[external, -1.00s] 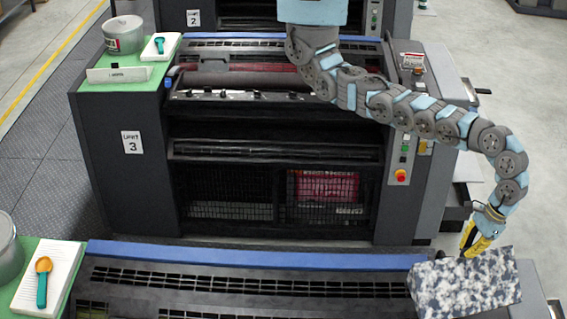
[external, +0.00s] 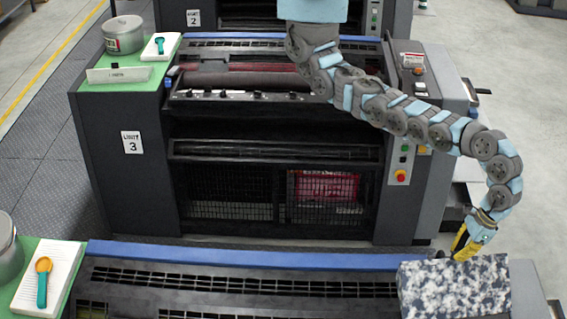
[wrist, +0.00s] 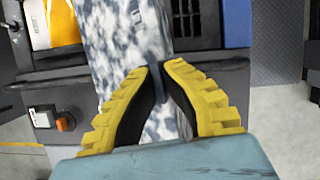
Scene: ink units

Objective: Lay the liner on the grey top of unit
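The liner (external: 455,285) is a sheet speckled white, grey and dark blue, over the right end of the nearest unit in the external view. In the wrist view the liner (wrist: 125,45) runs up from between my fingers. My gripper (external: 463,250), with yellow fingers, is at the liner's far edge. In the wrist view my gripper (wrist: 160,70) has its fingertips close together, pinching the liner. The nearest unit's grey top (external: 530,283) shows just right of the liner, which hides part of it. I cannot tell whether the liner touches it.
Unit 3 (external: 130,143) stands behind the nearest unit, with an aisle between. The nearest unit has a blue bar (external: 250,256) and dark slotted grilles. A teal-and-orange scoop (external: 42,282) lies on a white pad at left, beside a grey tub (external: 8,250).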

